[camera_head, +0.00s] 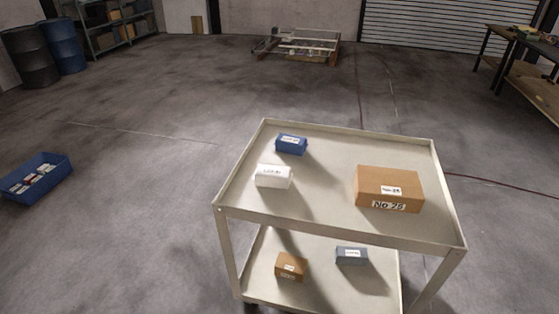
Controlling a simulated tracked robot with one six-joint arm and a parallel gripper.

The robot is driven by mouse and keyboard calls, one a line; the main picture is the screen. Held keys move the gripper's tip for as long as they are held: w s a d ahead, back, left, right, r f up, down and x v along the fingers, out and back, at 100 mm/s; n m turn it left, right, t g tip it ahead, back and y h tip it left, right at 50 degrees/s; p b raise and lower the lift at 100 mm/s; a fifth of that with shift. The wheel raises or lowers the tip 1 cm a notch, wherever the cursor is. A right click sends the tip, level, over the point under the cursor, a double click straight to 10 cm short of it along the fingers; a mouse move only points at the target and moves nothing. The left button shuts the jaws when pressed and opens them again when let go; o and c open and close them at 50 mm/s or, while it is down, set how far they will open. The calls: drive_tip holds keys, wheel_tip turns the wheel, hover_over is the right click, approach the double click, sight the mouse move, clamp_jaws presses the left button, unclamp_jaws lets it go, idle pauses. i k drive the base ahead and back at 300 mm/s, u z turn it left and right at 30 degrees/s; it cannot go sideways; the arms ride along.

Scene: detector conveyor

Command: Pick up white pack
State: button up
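The white pack (273,177) is a small white box with dark lettering. It lies on the left part of the top shelf of a beige two-shelf cart (320,200). A small blue pack (291,144) with a white label sits just behind it, with a gap between them. A larger brown cardboard box (390,188) marked "No 25" stands to its right on the same shelf. My gripper is not in view.
The lower shelf holds a small brown box (291,266) and a grey box (351,255). A blue crate (37,179) with items lies on the floor at left. Barrels, shelving, a pallet frame (300,47) and a workbench (525,70) stand farther back. Floor around the cart is open.

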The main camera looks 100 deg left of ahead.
sight(267, 176)
drive_tip(key=u, duration=3.4)
